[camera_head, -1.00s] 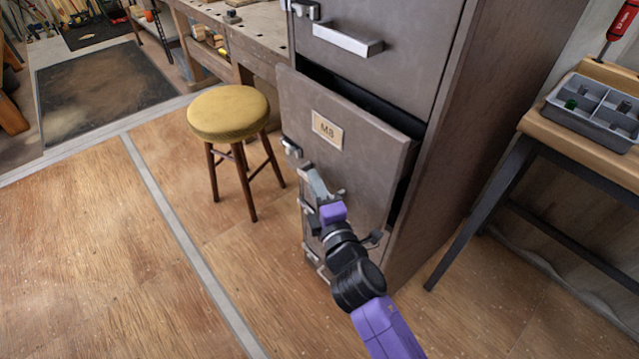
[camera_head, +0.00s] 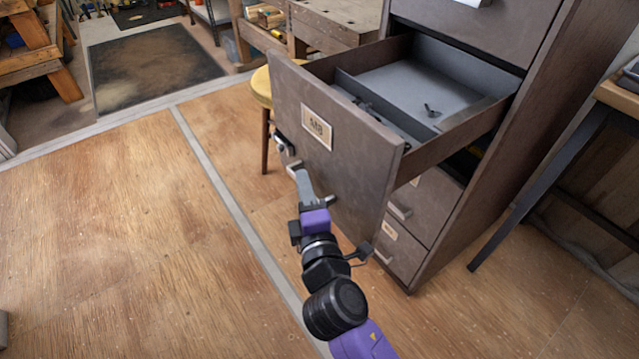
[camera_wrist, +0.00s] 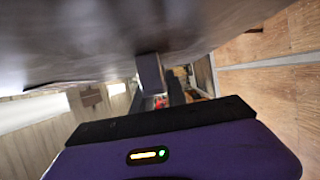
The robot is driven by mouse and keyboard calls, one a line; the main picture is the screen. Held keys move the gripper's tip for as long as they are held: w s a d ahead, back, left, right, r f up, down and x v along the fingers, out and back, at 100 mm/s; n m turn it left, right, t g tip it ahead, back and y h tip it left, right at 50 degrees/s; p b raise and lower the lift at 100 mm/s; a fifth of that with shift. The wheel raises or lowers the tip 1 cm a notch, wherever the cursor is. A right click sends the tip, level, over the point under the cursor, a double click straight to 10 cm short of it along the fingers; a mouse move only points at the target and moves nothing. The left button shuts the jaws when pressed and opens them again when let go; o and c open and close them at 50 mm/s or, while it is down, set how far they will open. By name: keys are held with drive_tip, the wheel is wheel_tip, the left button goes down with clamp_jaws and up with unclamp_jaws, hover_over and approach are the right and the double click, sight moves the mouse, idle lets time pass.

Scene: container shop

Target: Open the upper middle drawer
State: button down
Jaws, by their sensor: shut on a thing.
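The drawer (camera_head: 345,150) with a label plate on its front stands pulled well out of the grey-brown cabinet (camera_head: 530,130). Its grey inside shows, with a divider and a few small dark items. My gripper (camera_head: 297,172) is at the lower part of the drawer front, shut on its handle (camera_head: 283,146); the fingers hide much of the handle. In the wrist view the drawer front (camera_wrist: 90,40) fills the top, close to my gripper.
A drawer (camera_head: 480,25) above is shut. Small drawers (camera_head: 425,205) below are shut. A yellow stool (camera_head: 262,88) stands behind the open drawer, partly hidden. A side table (camera_head: 615,95) is at the right. The wooden floor at the left is clear.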

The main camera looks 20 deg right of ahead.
drive_tip(key=shift+s+a+f+b, duration=0.1)
drive_tip(key=shift+s+a+b, duration=0.15)
drive_tip(key=shift+a, duration=0.45)
drive_tip(key=shift+s+a+r+b, duration=0.1)
drive_tip(key=shift+s+a, duration=0.1)
drive_tip(key=shift+a, duration=0.45)
drive_tip(key=shift+s+a+f+b, duration=0.1)
drive_tip(key=shift+s+a+b, duration=0.15)
drive_tip(key=shift+a, duration=0.45)
drive_tip(key=c, duration=1.3)
unclamp_jaws()
drive_tip(key=shift+s+a, duration=0.15)
drive_tip(key=shift+s, duration=1.8)
drive_tip(key=shift+s+a, duration=0.15)
drive_tip(key=shift+s, duration=1.8)
